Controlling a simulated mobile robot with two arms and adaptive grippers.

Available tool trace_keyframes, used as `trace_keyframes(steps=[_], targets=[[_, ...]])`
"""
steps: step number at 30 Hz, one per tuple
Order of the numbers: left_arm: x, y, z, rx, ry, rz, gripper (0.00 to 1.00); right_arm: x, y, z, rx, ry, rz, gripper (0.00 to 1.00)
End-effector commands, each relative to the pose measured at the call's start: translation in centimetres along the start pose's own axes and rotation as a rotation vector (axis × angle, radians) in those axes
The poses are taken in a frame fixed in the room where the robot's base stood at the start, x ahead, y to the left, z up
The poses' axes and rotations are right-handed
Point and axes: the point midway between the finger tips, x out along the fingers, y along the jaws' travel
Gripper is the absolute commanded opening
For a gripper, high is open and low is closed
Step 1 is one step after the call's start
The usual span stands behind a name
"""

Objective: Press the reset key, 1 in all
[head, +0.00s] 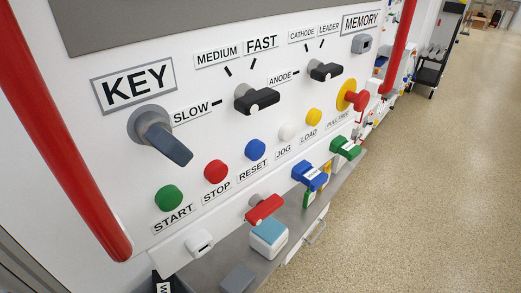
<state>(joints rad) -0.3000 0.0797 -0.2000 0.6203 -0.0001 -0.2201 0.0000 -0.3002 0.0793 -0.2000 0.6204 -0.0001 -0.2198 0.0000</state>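The reset key is a round blue button (255,149) on the white panel, just above the label RESET (252,170). It sits in a slanting row between the red stop button (215,171) and the white jog button (287,132). Nothing covers it. Whether it is pressed in or lit cannot be told. Neither of my grippers shows in the head view.
The green start button (168,198) and yellow load button (314,117) share the row. A grey key switch (160,135), black selector knobs (257,98) and a red mushroom button (358,100) stick out. A red rail (70,140) runs down the left. Open floor (430,200) lies right.

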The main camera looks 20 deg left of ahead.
Motion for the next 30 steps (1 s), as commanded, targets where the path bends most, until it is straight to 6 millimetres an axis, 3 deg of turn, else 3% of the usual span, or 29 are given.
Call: trace_keyframes(steps=[1,3,30], targets=[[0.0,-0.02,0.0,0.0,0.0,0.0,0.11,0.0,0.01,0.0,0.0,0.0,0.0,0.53],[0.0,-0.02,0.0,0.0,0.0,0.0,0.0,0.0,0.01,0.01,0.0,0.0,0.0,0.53],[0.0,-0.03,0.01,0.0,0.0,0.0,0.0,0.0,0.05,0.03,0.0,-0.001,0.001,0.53]])
